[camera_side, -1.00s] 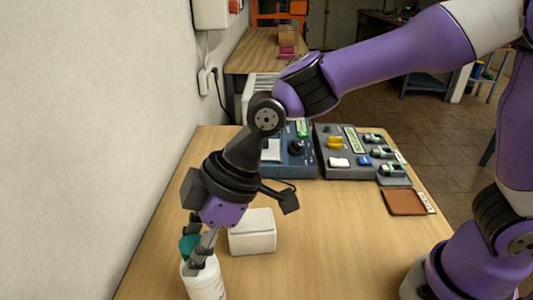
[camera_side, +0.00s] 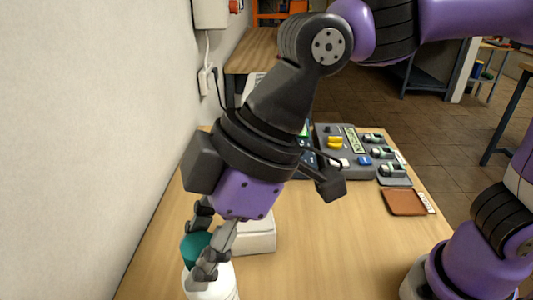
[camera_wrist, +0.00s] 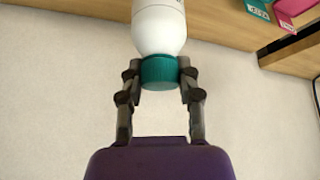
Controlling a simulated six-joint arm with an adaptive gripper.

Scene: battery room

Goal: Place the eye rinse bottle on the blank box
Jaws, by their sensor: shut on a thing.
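The eye rinse bottle (camera_side: 213,287) is white with a teal cap, at the lower left of the side view, its lower part cut off by the frame edge. My gripper (camera_side: 201,256) is shut on it at the cap. In the wrist view the bottle (camera_wrist: 160,28) hangs from its teal cap between the two fingers of my gripper (camera_wrist: 160,73). The blank box (camera_side: 260,238) is plain white and sits on the wooden table, just right of and behind my gripper, which partly hides it.
A grey control panel (camera_side: 340,158) with switches stands at the back of the table. A blue panel (camera_side: 306,166) beside it is mostly hidden by my arm. A brown pad (camera_side: 404,202) lies at right. The wall (camera_side: 80,150) runs along the left. The table's middle right is clear.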

